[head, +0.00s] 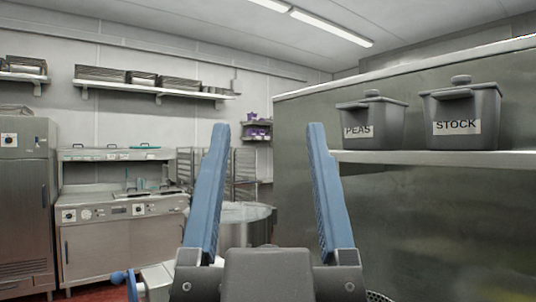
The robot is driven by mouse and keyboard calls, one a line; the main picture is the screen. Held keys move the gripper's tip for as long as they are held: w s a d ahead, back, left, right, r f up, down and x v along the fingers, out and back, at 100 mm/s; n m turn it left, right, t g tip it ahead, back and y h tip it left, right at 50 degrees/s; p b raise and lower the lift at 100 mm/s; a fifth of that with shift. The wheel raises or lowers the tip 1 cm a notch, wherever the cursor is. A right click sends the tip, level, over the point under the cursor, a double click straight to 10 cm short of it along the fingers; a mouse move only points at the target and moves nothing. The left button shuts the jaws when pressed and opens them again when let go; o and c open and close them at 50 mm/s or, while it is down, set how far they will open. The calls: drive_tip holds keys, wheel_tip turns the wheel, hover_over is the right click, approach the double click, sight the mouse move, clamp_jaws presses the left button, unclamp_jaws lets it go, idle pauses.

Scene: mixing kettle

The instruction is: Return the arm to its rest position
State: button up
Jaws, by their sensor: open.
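My gripper (265,130) is raised in the middle of the head view. Its two long blue fingers stand upright and wide apart, with nothing between them. The dark grey palm shows at the bottom of the picture. Behind the fingers, lower down, is the large round metal kettle (247,212), partly hidden by my gripper. The gripper appears apart from every object.
On the right, a shelf (450,157) on a metal wall holds a grey PEAS bin (385,120) and a grey STOCK bin (478,105). A steel cabinet (25,210) and a cooking counter (110,245) stand at left. A wire rack (245,165) is behind.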

wheel_tip(320, 180, up, 17)
drive_tip(key=p, duration=1.7)
drive_tip(key=shift+r, duration=0.2)
